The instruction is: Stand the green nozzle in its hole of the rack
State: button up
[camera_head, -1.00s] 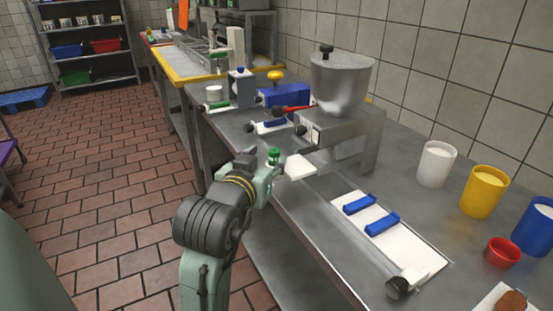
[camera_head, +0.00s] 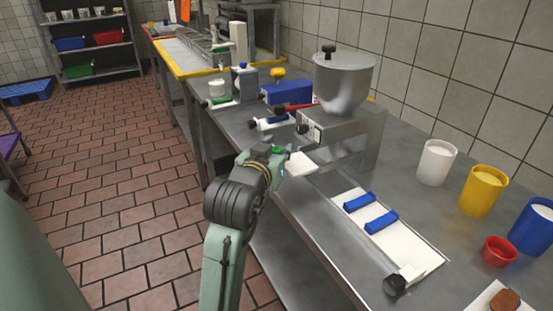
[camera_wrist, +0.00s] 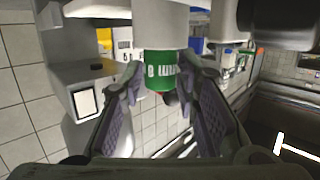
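The green nozzle (camera_wrist: 160,74) sits between the two fingers of my gripper (camera_wrist: 164,88) in the wrist view. It has white marks on its green band, and a wide white cylinder rises directly above the band. The fingers press in from both sides, so my gripper looks shut on it. In the head view my gripper (camera_head: 280,160) is over the near edge of the steel table, left of the filler machine, and a small green part of the nozzle (camera_head: 279,149) shows at its top. I cannot pick out the rack or its hole with certainty.
The steel filler (camera_head: 343,85) stands right of my gripper. A white board (camera_head: 418,251) with two blue bars lies in front. White (camera_head: 436,163), yellow (camera_head: 483,192) and blue tubs stand at the right. A blue box (camera_head: 287,93) and small tools stand behind.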

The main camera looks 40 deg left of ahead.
grip_shut()
jog(key=shift+r, duration=0.2)
